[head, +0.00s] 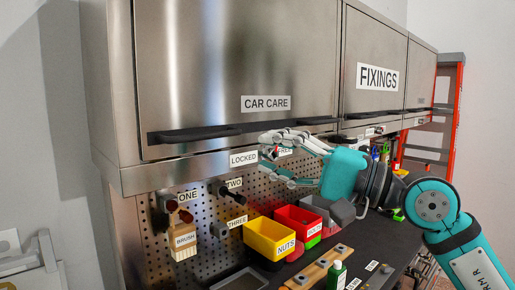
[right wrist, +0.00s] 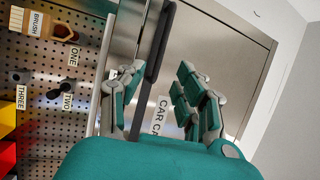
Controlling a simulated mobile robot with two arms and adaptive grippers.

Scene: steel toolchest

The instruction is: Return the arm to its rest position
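My right gripper (head: 269,163) is in front of the steel toolchest, just below the CAR CARE cabinet door (head: 230,75), pointing left. Its fingers are spread apart with nothing visible between them. It also shows open in the right wrist view (right wrist: 160,95), with the door's dark handle (right wrist: 154,45) behind the fingers. In the head view the dark handle (head: 195,134) runs along the door's lower edge, and the door looks shut. I cannot tell whether a finger touches the toolchest. My left gripper is not in view.
A pegboard below carries a brush (head: 184,241) and dark pegs (head: 233,193). A yellow NUTS bin (head: 262,238) and a red bin (head: 292,219) stand on the dark worktop. An orange ladder (head: 457,115) is at right.

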